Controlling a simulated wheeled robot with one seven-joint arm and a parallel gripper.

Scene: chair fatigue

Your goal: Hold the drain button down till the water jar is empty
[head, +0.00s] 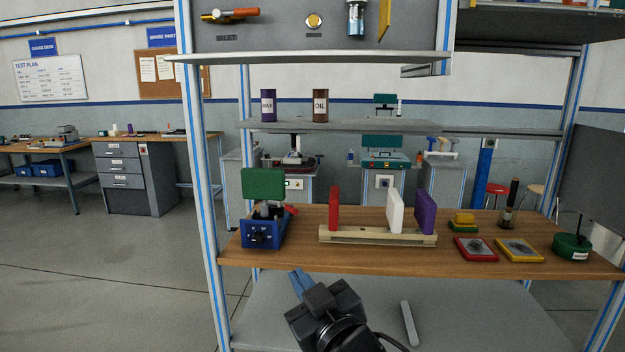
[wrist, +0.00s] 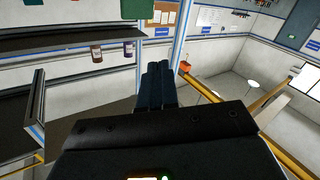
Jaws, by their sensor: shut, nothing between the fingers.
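A round yellow button (head: 314,20) in a pale ring sits on the grey panel at the top of the rack in the head view. The small label under it is too blurred to read. Right of it, a clear jar-like vessel (head: 356,18) with a blue part is cut off by the picture's top edge, and I cannot tell its water level. My gripper (head: 297,273) is shut and empty, low in front of the wooden bench, far below the button and apart from everything. Its fingers (wrist: 158,78) lie together in the wrist view; neither button nor jar is identifiable there.
The wooden bench (head: 350,258) holds a blue device with a green plate (head: 263,184), a rack of coloured plates (head: 378,236) and several small items. Above are a shelf with two cans (head: 320,107) and a jutting grey ledge (head: 310,57). A post (head: 203,180) stands at left.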

